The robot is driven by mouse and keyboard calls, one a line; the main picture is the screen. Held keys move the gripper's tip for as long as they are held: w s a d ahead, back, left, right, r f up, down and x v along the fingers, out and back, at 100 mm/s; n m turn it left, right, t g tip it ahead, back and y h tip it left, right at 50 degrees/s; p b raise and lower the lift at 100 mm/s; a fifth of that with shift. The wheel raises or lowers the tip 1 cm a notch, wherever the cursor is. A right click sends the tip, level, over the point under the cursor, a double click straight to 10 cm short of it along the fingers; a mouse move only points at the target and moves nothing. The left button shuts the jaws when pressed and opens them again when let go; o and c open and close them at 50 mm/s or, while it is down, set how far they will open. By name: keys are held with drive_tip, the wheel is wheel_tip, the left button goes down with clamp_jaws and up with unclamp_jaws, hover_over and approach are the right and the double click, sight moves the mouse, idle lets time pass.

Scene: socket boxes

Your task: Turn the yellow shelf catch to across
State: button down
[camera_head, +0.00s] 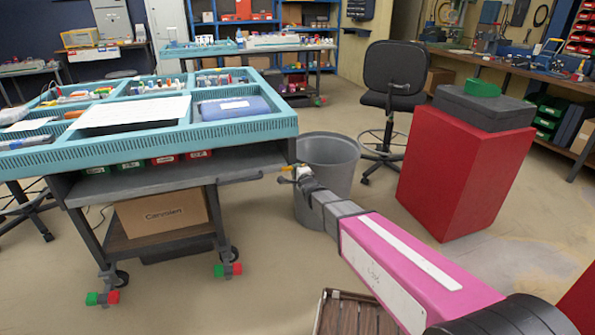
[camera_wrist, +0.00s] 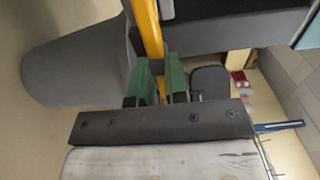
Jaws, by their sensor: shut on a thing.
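The yellow shelf catch (camera_head: 289,167) shows as a small yellow piece at the right end of the blue-topped cart's upper shelf. In the wrist view it is a long yellow bar (camera_wrist: 148,28) running down between the two green fingers. My gripper (camera_wrist: 157,76) is shut on the bar, one finger on each side. In the head view my gripper (camera_head: 297,177) is at the shelf's right corner, and the fingers hide part of the catch. The dark shelf (camera_head: 170,174) sits under the blue tray top.
A grey bin (camera_head: 332,160) stands just behind my gripper and also shows in the wrist view (camera_wrist: 75,72). A red block (camera_head: 460,165) and a black chair (camera_head: 393,75) are to the right. A cardboard box (camera_head: 160,216) sits on the cart's lower shelf.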

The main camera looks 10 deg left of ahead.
drive_tip(key=c, duration=1.1)
unclamp_jaws()
drive_tip(key=shift+c, duration=0.2)
drive_tip(key=v, duration=1)
drive_tip(key=shift+s+d, duration=0.2)
drive_tip(key=shift+s, duration=0.15)
